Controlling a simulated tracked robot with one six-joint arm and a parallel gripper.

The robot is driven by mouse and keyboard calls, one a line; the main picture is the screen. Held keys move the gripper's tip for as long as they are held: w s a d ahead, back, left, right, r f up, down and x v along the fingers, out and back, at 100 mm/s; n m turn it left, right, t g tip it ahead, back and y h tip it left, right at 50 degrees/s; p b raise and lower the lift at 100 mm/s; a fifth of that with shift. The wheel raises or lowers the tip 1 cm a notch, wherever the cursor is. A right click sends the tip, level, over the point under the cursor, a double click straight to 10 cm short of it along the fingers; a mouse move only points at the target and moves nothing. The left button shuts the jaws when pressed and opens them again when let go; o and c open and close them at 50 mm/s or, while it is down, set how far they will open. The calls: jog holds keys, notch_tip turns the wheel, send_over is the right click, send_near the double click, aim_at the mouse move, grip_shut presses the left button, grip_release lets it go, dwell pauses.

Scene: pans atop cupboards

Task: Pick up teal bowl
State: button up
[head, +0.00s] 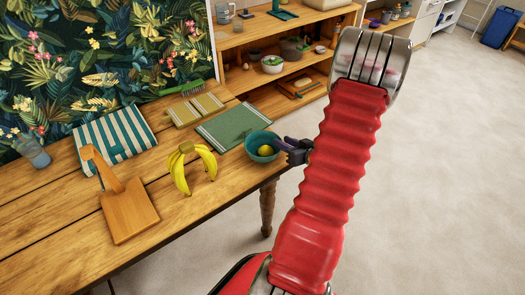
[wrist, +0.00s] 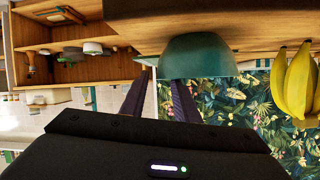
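The teal bowl (head: 252,141) sits upright at the table's right edge, with a yellow round fruit (head: 265,151) inside. In the wrist view, which is upside down, the teal bowl (wrist: 200,55) is just beyond the fingertips. My gripper (head: 280,146) is at the bowl's right side in the head view, at about rim height. In the wrist view my gripper (wrist: 163,76) has its two dark fingers apart. One finger overlaps the bowl's rim and the other is just outside its side. I cannot tell whether either touches it.
Shelves (head: 290,70) with pots stand behind. The floor (head: 430,180) to the right is clear.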

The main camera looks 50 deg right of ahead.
jog(key=x, duration=0.4)
jog(key=shift+c, duration=0.3)
grip_shut()
dwell(0.3)
